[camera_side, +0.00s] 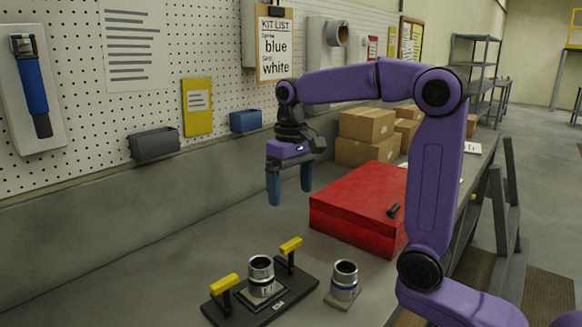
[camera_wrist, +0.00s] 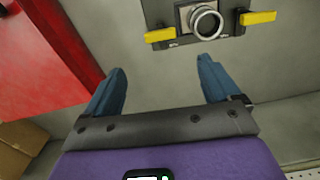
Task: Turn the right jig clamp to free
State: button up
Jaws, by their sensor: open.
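A dark jig plate (camera_side: 280,304) lies on the bench with a grey metal cylinder (camera_side: 261,268) in its middle. A yellow-handled clamp stands at each end. In the side view, the right clamp (camera_side: 291,245) is nearer the red box and the other clamp (camera_side: 223,284) is at the left end. The wrist view appears turned round: the red-box-side clamp (camera_wrist: 160,35) shows left of the ring and the other (camera_wrist: 258,18) right. Both handles lie roughly along the plate's length. My gripper (camera_side: 290,194) is open and empty, pointing down above the bench, apart from the clamps.
A second cylinder with a blue band (camera_side: 344,278) stands on a small square base beside the plate. A red box (camera_side: 355,205) is behind it, with cardboard boxes (camera_side: 366,124) beyond. A pegboard wall with bins (camera_side: 154,144) borders the bench. Bare bench lies under my gripper.

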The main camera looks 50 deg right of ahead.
jog(key=shift+r, duration=2.3)
